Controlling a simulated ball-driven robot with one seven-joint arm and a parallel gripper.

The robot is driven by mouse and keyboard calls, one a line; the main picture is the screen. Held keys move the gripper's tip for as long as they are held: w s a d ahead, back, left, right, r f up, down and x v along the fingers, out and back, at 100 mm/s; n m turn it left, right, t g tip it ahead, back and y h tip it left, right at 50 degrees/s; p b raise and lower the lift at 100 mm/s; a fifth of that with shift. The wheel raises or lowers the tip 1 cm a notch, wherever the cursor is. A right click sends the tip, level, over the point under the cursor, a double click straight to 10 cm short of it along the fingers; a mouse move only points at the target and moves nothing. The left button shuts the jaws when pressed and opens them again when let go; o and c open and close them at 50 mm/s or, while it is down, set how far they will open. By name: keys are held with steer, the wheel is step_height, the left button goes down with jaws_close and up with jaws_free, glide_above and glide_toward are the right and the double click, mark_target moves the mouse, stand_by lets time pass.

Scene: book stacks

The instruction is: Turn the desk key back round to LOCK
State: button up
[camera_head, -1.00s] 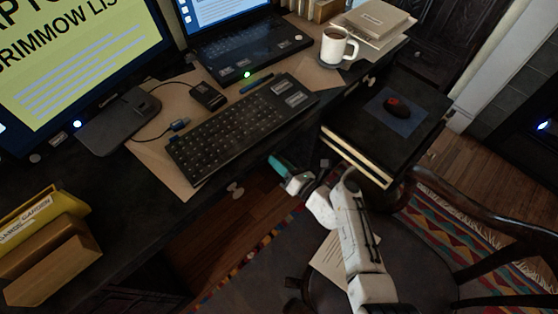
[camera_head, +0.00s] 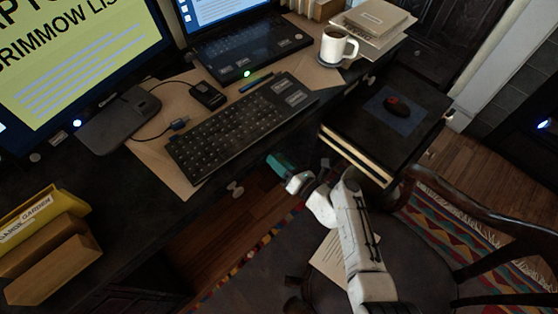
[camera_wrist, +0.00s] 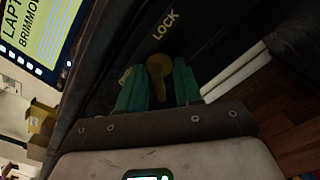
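The brass desk key (camera_wrist: 158,72) shows in the wrist view on the dark desk front, its rounded wider end up and a narrower part running down. The word LOCK (camera_wrist: 166,25) is above it, slightly right. A second label (camera_wrist: 125,76) at its left is mostly hidden by a finger. My gripper (camera_wrist: 160,82) has one teal finger on each side of the key, close to it; whether they press on it I cannot tell. In the head view my gripper (camera_head: 281,163) is at the desk's front edge below the keyboard, and the key is hidden there.
A keyboard (camera_head: 243,127), a laptop (camera_head: 250,45) and a white mug (camera_head: 337,47) stand on the desk. A wooden chair (camera_head: 490,225) stands close by at the right.

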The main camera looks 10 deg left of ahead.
steer(key=p+v, duration=0.2)
steer(key=v, duration=0.8)
steer(key=shift+s+d, duration=0.25)
steer(key=shift+d, duration=0.05)
steer(key=shift+s, duration=0.1)
steer(key=s+d+f+n+g+h, duration=0.15)
steer(key=s+d+n+g, duration=0.25)
steer(key=s+n, duration=0.5)
steer(key=s+d+f+n+g+h, duration=0.1)
steer(key=s+d+n+g+h, duration=0.4)
steer(key=n, duration=0.8)
steer(key=s+d+r+n+h, duration=0.4)
steer(key=s+d+r+n, duration=0.1)
steer(key=s+d, duration=0.2)
steer(key=s+d+r+n+g+h, duration=0.1)
steer(key=s+d+r+n+h, duration=0.3)
steer(key=s+d+r+n, duration=0.1)
steer(key=s+d+n, duration=0.1)
steer(key=s+d, duration=0.1)
steer(key=d, duration=0.1)
steer(key=shift+d+r, duration=0.35)
steer(key=shift+d, duration=0.05)
steer(key=shift+s, duration=0.1)
